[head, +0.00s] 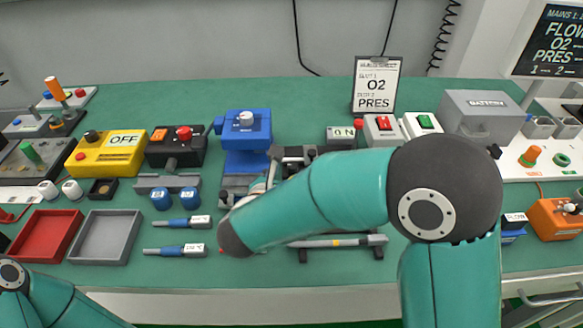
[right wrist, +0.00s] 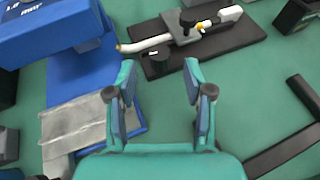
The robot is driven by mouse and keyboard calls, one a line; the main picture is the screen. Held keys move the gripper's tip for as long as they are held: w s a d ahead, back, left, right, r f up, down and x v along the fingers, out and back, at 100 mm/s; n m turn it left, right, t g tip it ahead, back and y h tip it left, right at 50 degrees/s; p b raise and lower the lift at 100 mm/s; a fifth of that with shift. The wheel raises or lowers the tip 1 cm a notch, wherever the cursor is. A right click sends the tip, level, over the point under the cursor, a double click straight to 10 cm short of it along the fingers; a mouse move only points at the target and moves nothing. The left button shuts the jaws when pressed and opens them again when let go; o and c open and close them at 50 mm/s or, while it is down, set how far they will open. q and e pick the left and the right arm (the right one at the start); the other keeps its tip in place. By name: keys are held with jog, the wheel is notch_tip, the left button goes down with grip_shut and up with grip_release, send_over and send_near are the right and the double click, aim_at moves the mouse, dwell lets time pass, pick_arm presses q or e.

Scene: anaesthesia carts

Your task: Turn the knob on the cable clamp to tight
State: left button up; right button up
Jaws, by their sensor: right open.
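The cable clamp is a grey block (right wrist: 192,24) on a dark base plate (right wrist: 232,38) at the top of the right wrist view. A black knob (right wrist: 188,17) sits on the block. A white cable (right wrist: 150,43) with yellow bands runs through the clamp. A second black round piece (right wrist: 160,64) stands near the plate's front edge. My right gripper (right wrist: 160,75) is open and empty, its fingertips apart from the clamp and short of it in the picture. In the head view my right arm hides most of the clamp and gripper. My left gripper is out of view.
A blue device (head: 246,128) stands left of the clamp, its grey pad (right wrist: 78,130) close to my right gripper. A long bar on black supports (head: 375,240) lies in front. A sign (head: 375,85) stands behind. Green table shows between these things.

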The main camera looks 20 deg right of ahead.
aim_at(290, 169)
jog(key=shift+x, duration=2)
jog(key=shift+c, duration=0.3)
grip_shut()
jog(key=shift+h, duration=0.3)
